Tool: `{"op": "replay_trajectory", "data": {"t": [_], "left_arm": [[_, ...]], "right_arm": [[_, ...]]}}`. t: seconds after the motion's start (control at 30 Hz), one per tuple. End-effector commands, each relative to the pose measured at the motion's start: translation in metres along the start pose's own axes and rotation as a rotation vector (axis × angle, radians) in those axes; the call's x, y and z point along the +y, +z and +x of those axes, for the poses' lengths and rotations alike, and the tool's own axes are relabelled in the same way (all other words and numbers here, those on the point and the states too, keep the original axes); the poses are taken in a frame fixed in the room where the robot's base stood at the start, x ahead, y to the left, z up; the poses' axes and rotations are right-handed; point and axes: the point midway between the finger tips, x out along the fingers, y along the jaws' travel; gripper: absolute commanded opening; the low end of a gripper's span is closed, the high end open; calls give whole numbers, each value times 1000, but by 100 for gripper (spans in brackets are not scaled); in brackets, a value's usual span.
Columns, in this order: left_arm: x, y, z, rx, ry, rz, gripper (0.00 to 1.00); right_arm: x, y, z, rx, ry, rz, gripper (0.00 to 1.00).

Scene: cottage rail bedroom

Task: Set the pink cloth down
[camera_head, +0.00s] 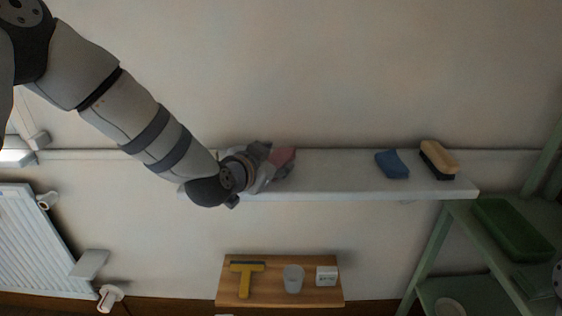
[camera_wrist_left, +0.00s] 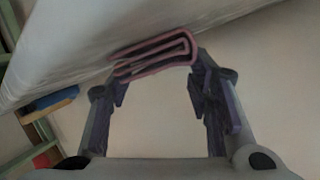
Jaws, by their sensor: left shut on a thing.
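The folded pink cloth (camera_head: 283,157) is at the left part of the white wall shelf (camera_head: 335,183) in the head view. My left gripper (camera_head: 268,166) is at the cloth, its arm reaching in from the upper left. In the left wrist view the cloth (camera_wrist_left: 155,52) shows as pink-edged folds between the two fingertips of my left gripper (camera_wrist_left: 158,75), which is shut on it. The cloth is close to the pale shelf surface (camera_wrist_left: 100,40); I cannot tell whether they touch. My right gripper is not seen.
A blue sponge (camera_head: 392,164) and a wooden brush (camera_head: 439,159) lie on the shelf's right part. The shelf between them and the cloth is clear. Below is a wooden board (camera_head: 265,297) with a yellow squeegee (camera_head: 246,276), a cup (camera_head: 293,278) and a white box (camera_head: 327,275). A green rack (camera_head: 432,258) stands right.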

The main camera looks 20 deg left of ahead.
Motion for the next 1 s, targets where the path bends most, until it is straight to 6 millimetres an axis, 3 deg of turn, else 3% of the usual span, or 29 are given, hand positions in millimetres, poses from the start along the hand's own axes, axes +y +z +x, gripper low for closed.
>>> {"op": "replay_trajectory", "data": {"t": [0.03,0.17,0.2,0.27,0.67,0.77,1.0], "left_arm": [[3,9,4,-8,2,-2,20],[0,3,1,-2,-1,-1,19],[0,2,1,-1,-1,-1,53],[0,2,1,0,-1,0,66],[-1,-1,-3,4,-2,0,68],[-2,-4,-17,7,-4,1,68],[-4,-9,-78,16,-7,2,68]], "right_arm": [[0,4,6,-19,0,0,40],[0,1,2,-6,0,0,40],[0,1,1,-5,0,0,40],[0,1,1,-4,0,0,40],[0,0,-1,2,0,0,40],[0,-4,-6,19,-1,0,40],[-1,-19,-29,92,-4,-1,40]]}}
